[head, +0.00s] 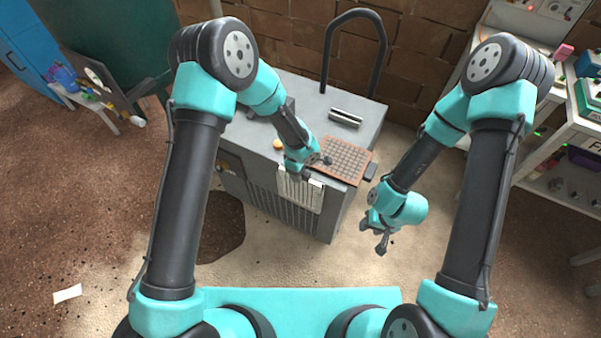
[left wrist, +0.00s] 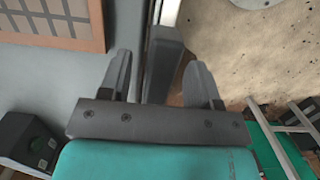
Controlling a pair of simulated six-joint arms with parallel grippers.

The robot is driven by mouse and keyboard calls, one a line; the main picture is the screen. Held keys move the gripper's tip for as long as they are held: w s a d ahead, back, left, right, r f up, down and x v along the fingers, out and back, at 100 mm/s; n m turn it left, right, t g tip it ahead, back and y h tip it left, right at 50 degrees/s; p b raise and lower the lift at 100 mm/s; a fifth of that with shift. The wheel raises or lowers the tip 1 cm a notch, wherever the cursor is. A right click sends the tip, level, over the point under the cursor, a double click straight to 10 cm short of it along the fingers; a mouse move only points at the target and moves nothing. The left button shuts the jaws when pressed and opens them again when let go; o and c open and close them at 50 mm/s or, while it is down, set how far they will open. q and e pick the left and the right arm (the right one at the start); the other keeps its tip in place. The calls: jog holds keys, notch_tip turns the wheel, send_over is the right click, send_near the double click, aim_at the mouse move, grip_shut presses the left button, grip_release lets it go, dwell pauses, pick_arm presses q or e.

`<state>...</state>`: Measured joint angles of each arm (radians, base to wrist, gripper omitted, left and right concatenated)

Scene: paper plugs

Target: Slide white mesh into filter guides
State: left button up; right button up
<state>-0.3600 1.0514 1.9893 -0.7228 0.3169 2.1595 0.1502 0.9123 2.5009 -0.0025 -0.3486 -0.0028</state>
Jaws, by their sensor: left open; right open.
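A whitish panel (head: 302,192) hangs upright against the front of the grey cart, just below its top edge; I cannot tell whether this is the white mesh or how it sits in any guides. My left gripper (head: 312,168) is at the cart's top edge above the panel, partly hidden by its arm. In the left wrist view, its fingers (left wrist: 160,65) are spread, with a dark grey upright piece (left wrist: 163,68) showing between them. My right gripper (head: 380,238) is open and empty, off to the right of the cart.
A copper-framed grid (head: 343,157) lies on the cart top (head: 285,98), and it also shows in the left wrist view (left wrist: 95,30). A metal slotted block (head: 346,118) stands behind it. A dark handle (head: 327,55) rises at the back. Shelves (head: 562,165) stand at right.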

pick_arm(q)
jog(key=shift+r, duration=1.7)
jog(key=shift+r, duration=0.15)
notch_tip(320, 180, up, 17)
jog(key=w+a, duration=0.1)
jog(key=a, duration=0.1)
jog(key=s+a+f+m+h, duration=0.1)
jog(key=s+a+f+m, duration=0.25)
jog(key=a+f, duration=0.35)
jog(key=s+a+f+m+h, duration=0.15)
jog(key=s+a+f, duration=0.25)
jog(key=f, duration=0.5)
jog(key=s+a+f+m, duration=0.2)
jog(key=s+a+f, duration=0.2)
jog(key=s, duration=0.2)
jog(key=s+a+f+m+t, duration=0.1)
jog(key=s+a+f+m, duration=0.2)
jog(key=s+a+f, duration=0.1)
jog(key=shift+s+a+m, duration=0.3)
jog(key=shift+s+a, duration=0.5)
jog(key=shift+s, duration=0.45)
